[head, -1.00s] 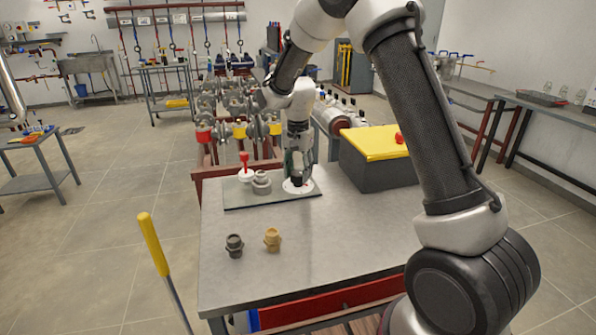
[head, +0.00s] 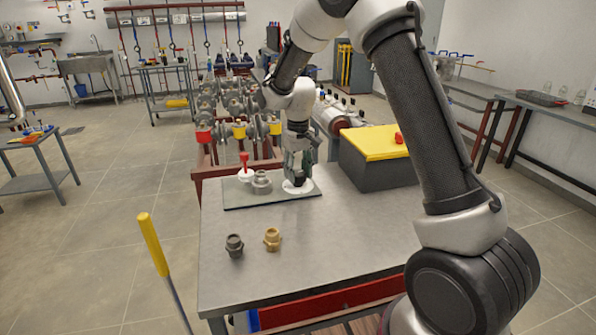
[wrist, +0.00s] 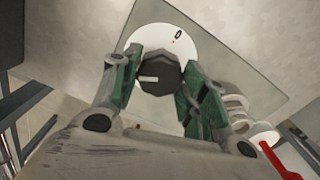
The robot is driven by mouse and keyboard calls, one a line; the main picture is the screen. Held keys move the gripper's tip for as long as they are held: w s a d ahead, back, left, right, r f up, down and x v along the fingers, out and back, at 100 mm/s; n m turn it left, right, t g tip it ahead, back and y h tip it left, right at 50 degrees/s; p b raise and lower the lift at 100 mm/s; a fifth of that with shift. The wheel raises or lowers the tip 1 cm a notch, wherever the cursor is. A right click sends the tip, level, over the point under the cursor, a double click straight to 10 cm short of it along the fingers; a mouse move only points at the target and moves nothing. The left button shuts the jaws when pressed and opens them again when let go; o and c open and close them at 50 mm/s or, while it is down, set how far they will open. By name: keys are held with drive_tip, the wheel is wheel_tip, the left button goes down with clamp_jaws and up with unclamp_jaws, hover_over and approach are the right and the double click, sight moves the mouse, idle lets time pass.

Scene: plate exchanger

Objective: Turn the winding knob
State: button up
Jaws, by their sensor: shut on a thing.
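The winding knob (wrist: 160,76) is a dark, many-sided knob with a short white line on its top, seen in the wrist view. It sits on a white round dial (wrist: 190,42) with a black "0" and a small red mark. The dial also shows in the head view (head: 308,189) on the plate at the back of the table. My gripper (wrist: 157,84) is shut on the knob, its green-padded fingers on either side of it. In the head view my gripper (head: 297,180) points down over the dial and hides the knob.
The grey plate (head: 235,203) also bears a grey stepped part (head: 262,183) and a red-handled white part (head: 245,172), close left of the gripper. A yellow-lidded box (head: 378,165) stands close right. Two fittings, grey (head: 235,246) and brass (head: 272,239), stand in front; the table's front right is clear.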

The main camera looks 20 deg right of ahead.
drive_tip(key=n, duration=1.5)
drive_tip(key=shift+w+n, duration=0.1)
drive_tip(key=shift+n, duration=0.2)
drive_tip(key=n, duration=0.3)
drive_tip(key=shift+n, duration=0.3)
drive_tip(key=n, duration=0.8)
drive_tip(key=shift+n, duration=1.7)
drive_tip(key=shift+r, duration=0.1)
